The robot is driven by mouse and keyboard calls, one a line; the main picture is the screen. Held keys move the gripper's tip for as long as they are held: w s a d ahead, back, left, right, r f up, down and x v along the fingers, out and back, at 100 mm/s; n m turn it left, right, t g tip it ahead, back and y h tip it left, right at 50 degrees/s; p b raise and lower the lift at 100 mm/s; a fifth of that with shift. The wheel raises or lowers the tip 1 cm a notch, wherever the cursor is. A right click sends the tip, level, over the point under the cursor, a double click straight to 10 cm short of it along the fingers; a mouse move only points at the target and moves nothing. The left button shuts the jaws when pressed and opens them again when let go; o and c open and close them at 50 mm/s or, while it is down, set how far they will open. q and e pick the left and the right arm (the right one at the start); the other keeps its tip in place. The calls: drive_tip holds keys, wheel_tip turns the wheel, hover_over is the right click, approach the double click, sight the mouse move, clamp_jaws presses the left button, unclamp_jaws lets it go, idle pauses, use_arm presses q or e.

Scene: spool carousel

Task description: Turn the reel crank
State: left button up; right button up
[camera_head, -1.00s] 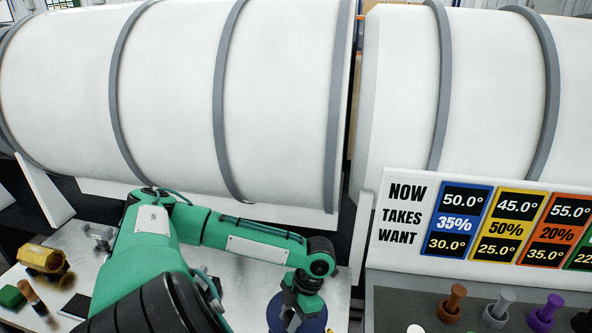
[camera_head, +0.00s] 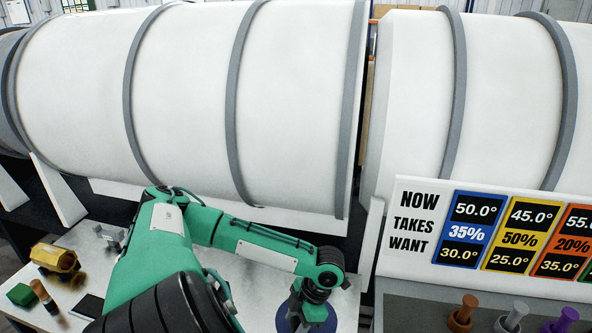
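My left arm, green and black, comes up from the bottom and bends right over the light table. Its gripper (camera_head: 297,322) points down at a dark blue round disc (camera_head: 319,325) at the bottom edge. The fingers are small and partly cut off, so I cannot tell whether they are open or shut, or touching the disc. No crank can be made out for certain; the disc's lower part is out of frame. My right gripper is not in view.
Large white drums (camera_head: 290,100) with grey bands fill the back. A sign panel (camera_head: 412,262) with numbered colour cards stands right, above several coloured pegs (camera_head: 463,314). On the table's left lie a gold nut-shaped piece (camera_head: 55,257), a green block (camera_head: 20,294) and a metal bracket (camera_head: 110,237).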

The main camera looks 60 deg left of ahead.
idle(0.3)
use_arm(q)
drive_tip(key=shift+w+r, duration=0.2)
drive_tip(key=shift+r, duration=0.1)
drive_tip(key=shift+b+v, duration=2)
drive_tip(key=shift+v, duration=4.5)
